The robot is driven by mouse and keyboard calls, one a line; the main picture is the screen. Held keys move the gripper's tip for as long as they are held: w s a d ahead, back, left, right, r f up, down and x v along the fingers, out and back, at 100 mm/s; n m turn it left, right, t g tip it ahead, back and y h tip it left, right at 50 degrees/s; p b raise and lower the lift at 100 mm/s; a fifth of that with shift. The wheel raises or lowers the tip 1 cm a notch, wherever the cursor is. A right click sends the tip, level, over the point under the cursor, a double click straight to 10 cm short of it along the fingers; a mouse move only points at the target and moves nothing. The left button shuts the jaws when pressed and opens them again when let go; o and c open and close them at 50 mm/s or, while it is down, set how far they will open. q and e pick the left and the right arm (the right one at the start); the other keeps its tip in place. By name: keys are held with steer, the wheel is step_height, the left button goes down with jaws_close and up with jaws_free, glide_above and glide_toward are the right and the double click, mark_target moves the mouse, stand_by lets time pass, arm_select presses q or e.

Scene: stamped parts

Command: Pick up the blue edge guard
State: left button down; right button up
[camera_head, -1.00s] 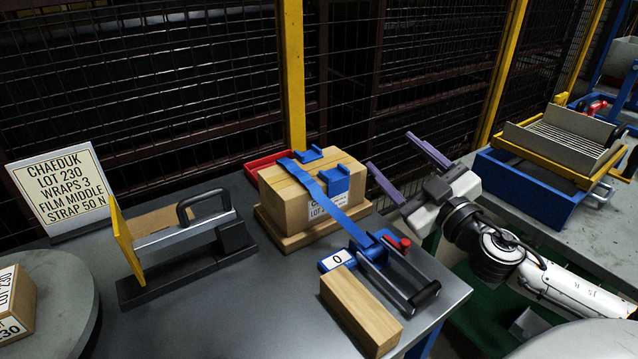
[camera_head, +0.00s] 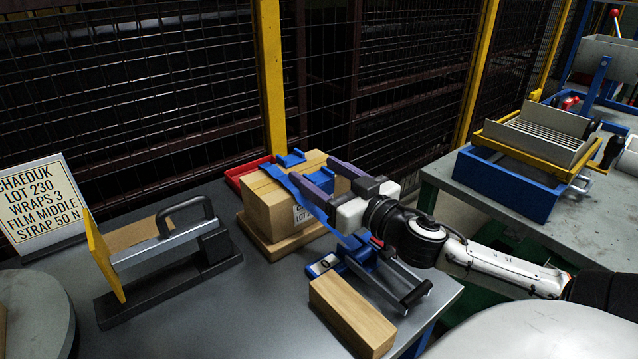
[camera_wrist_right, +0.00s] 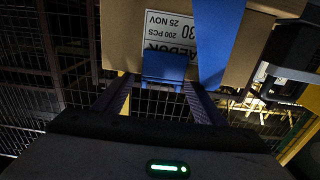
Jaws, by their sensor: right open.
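A cardboard box (camera_head: 270,205) stands on a wooden base with a blue strap (camera_head: 283,180) over it. One blue edge guard (camera_head: 322,180) sits on the box's near right top edge; it also shows in the right wrist view (camera_wrist_right: 165,66). A second blue edge guard (camera_head: 291,158) sits on the far top edge. My right gripper (camera_head: 311,169) is open, its two purple fingers to either side of the nearer guard. In the right wrist view the fingers (camera_wrist_right: 158,84) flank that guard with gaps; contact cannot be told. My left gripper is not in view.
A blue strap tensioner (camera_head: 385,277) and a wooden block (camera_head: 350,312) lie in front of the box. A red tray (camera_head: 240,174) is behind it. A handled device with a yellow plate (camera_head: 105,255) and a sign (camera_head: 40,203) stand left. Bare table lies between.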

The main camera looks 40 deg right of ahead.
steer(key=shift+w+f, duration=0.1)
steer(key=shift+w, duration=1.3)
steer(key=c, duration=1.1)
